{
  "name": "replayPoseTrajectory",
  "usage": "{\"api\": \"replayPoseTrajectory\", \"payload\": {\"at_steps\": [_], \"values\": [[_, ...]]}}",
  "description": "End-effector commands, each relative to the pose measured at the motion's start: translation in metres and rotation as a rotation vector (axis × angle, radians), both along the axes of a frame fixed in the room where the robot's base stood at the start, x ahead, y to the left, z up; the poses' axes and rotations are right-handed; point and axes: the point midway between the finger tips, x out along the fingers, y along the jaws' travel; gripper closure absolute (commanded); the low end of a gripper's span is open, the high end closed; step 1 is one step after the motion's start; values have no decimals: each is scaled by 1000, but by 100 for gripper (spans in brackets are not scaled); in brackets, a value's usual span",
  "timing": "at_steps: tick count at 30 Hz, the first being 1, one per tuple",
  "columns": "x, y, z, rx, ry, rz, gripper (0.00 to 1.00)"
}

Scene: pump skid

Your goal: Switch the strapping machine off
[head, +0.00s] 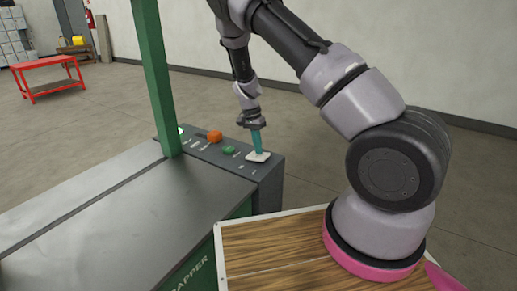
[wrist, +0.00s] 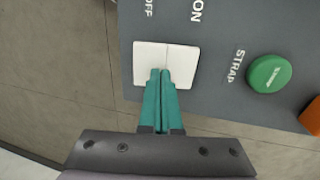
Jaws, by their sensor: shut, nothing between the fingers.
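The strapping machine (head: 95,205) has a dark metal top, a green post and a grey control panel (head: 200,155) at its far right end. A white rocker switch (head: 256,158) sits at the panel's right end; it also shows in the wrist view (wrist: 150,55), with OFF lettered above its left half and ON above its right half. My gripper (head: 258,150) has teal fingers, shut and empty, pointing down at the switch. In the wrist view the fingertips (wrist: 160,72) overlap the switch near its middle seam, mostly on the OFF side. I cannot tell whether they touch it.
A green STRAP button (wrist: 269,74) and an orange button (head: 214,136) are beside the switch on the panel. A green light (head: 181,130) glows by the post. A red table (head: 47,72) stands far left. Floor beyond the panel is clear.

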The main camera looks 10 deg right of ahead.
Motion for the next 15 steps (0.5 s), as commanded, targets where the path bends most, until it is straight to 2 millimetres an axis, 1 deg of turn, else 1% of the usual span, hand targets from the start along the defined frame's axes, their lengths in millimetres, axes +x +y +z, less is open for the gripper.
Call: {"api": "replayPoseTrajectory", "payload": {"at_steps": [4, 9, 15], "values": [[4, 3, 20, 2, -4, 1, 100], [9, 8, 55, 2, -6, 1, 100], [13, 13, 88, 2, -3, 1, 100]]}}
